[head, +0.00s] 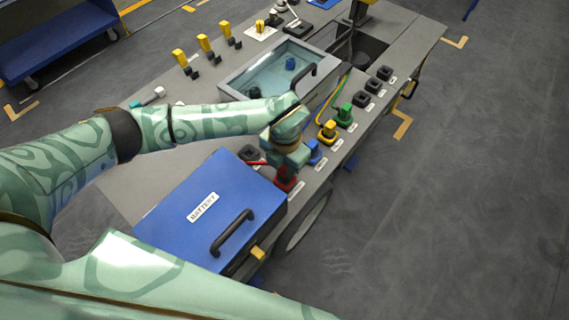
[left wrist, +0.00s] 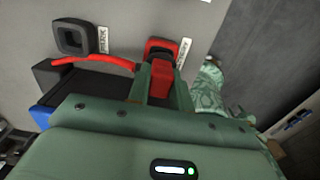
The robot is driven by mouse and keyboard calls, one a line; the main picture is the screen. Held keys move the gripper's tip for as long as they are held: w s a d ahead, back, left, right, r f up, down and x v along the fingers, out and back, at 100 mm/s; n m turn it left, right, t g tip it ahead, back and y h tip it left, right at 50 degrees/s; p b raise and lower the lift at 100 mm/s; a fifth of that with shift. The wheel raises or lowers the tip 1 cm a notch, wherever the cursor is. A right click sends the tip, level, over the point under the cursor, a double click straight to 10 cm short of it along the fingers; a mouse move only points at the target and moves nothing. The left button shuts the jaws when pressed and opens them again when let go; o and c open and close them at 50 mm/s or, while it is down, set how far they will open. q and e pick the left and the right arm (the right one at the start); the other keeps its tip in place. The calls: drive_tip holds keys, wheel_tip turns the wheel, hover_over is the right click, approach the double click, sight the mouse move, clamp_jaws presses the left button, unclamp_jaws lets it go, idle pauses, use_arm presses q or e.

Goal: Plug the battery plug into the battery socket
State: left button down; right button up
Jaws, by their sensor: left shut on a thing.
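The battery plug (left wrist: 161,80) is red, with a red cable (left wrist: 95,62) running off to the left in the left wrist view. My left gripper (left wrist: 160,93) is shut on it, one finger on each side. A red-rimmed socket (left wrist: 158,45) with a dark inside lies just past the plug, which overlaps its near edge. I cannot tell whether the plug has entered it. In the head view, my left gripper (head: 287,162) is over the red plug and socket area (head: 287,180), partly hiding it. My right gripper is not in view.
The blue battery box (head: 190,215) with a black handle stands close beside the gripper. Blue (head: 315,152), yellow (head: 327,131) and green (head: 345,114) connectors and empty black sockets line the chassis edge. An empty black socket (left wrist: 73,38) is left of the red one.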

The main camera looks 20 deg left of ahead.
use_arm(q)
drive_tip(key=shift+p, duration=0.35)
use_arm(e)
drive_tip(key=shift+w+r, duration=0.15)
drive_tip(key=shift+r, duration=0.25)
use_arm(q)
drive_tip(key=shift+f+b, duration=0.65)
drive_tip(key=shift+f, duration=0.65)
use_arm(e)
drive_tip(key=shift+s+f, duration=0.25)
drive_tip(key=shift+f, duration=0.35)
use_arm(q)
drive_tip(key=c, duration=1.2)
unclamp_jaws()
drive_tip(key=shift+o, duration=0.2)
wheel_tip(320, 180, up, 16)
drive_tip(key=p, duration=0.5)
drive_tip(key=shift+p, duration=0.3)
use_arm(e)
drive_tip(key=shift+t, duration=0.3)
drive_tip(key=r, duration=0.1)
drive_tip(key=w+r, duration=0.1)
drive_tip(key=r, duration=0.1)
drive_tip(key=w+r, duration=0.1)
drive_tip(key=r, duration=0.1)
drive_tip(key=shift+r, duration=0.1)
use_arm(q)
drive_tip(key=shift+s, duration=0.1)
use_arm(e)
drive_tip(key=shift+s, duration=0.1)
